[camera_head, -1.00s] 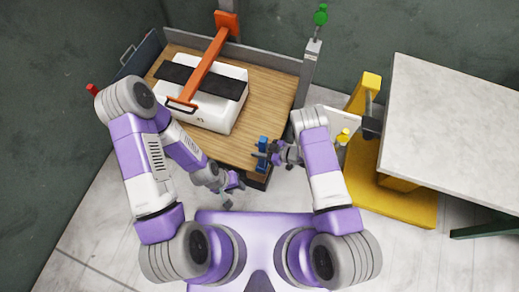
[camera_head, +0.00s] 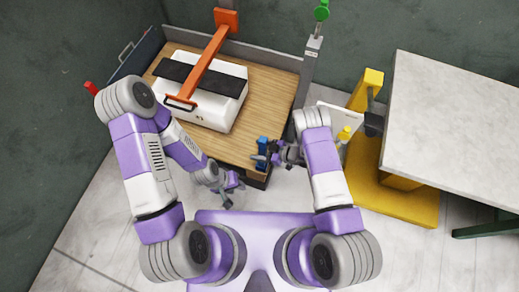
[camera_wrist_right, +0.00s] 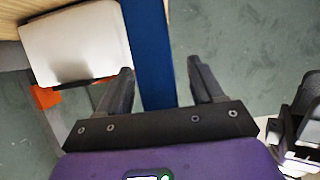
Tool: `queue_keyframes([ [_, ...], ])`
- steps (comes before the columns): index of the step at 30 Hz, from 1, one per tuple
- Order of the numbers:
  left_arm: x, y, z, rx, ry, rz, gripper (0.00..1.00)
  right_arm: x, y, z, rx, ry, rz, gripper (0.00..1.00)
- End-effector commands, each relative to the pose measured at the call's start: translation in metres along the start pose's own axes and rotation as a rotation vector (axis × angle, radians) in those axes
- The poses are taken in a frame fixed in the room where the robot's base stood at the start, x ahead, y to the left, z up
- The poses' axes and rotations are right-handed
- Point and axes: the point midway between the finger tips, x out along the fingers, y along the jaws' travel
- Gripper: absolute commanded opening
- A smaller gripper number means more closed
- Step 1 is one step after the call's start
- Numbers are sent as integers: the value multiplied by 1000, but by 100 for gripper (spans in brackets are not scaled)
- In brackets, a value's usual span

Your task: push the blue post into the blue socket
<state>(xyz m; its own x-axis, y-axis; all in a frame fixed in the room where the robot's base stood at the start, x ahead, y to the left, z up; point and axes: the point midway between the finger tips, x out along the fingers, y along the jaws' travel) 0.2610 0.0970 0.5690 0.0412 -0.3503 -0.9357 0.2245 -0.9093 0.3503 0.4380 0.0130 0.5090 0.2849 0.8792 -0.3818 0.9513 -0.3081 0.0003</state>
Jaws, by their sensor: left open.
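A blue post (camera_head: 263,147) stands at the front right corner of the wooden table, partly covered by my right gripper. My right gripper (camera_head: 267,158) is at the post. In the right wrist view the blue post (camera_wrist_right: 150,50) runs between the two open fingers of the right gripper (camera_wrist_right: 163,85). It lies nearer the left finger, and a gap shows at the right finger. I cannot tell whether the left finger touches it. A blue socket cannot be told apart from the post. My left gripper (camera_head: 233,190) is open and empty, low in front of the table.
The wooden table (camera_head: 272,100) carries a white block (camera_head: 222,112) under an orange lever (camera_head: 207,62). A grey post with a green knob (camera_head: 321,12) stands at its back right. A yellow stand (camera_head: 405,205) and a pale-topped table (camera_head: 455,120) are to the right.

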Motion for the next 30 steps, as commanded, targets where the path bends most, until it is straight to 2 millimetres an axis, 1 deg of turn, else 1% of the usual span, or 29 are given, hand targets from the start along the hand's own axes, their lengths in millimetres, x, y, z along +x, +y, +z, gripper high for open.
queue_keyframes([
  [8, -1, 0, 0, 0, 0, 0, 40, -3, 0, 0, 2, -2, 0, 66],
  [11, -5, 2, 0, 0, 0, 0, 40, -13, 0, 0, 2, -3, 2, 66],
  [18, -18, 7, 1, 0, 0, 0, 40, -54, 1, -2, 3, -1, 4, 66],
  [21, -20, 8, 1, 0, 0, 0, 40, -67, 1, -1, 2, -2, 3, 66],
  [25, -22, 8, 1, 0, 0, 0, 40, -75, 0, -1, 0, -1, 1, 66],
  [30, -22, 8, 1, 0, 0, 0, 40, -76, 0, 0, 0, 0, 0, 66],
])
